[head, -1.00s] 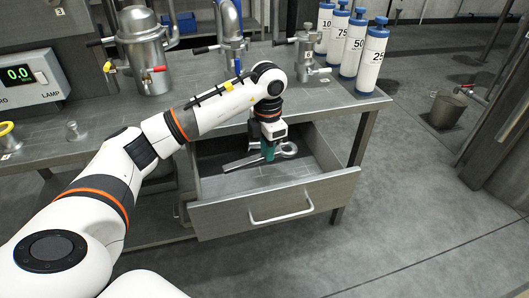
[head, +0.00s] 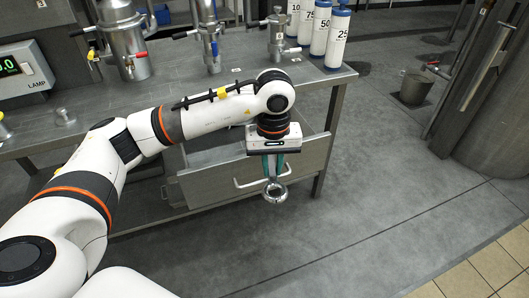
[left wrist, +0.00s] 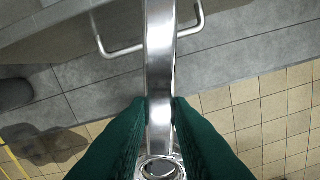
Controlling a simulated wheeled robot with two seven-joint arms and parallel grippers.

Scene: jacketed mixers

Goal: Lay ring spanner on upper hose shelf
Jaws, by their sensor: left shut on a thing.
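My left gripper (head: 273,172) is shut on the ring spanner (head: 275,193) and holds it in front of the open drawer, above the floor. In the head view only its shiny ring end shows, just below the green fingers; the rest is hidden by my gripper. In the left wrist view, the spanner's flat steel shank (left wrist: 160,60) runs from the top edge down between the two green fingers (left wrist: 160,112), with a ring end at the bottom. My right gripper is not in view. I cannot make out an upper hose shelf in these frames.
The drawer (head: 225,180) hangs open under the steel bench (head: 215,88). Numbered blue-and-white bottles (head: 337,38), metal vessels (head: 124,40) and a display box (head: 18,72) stand on the bench. A bucket (head: 415,89) sits at the right. The floor in front is clear.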

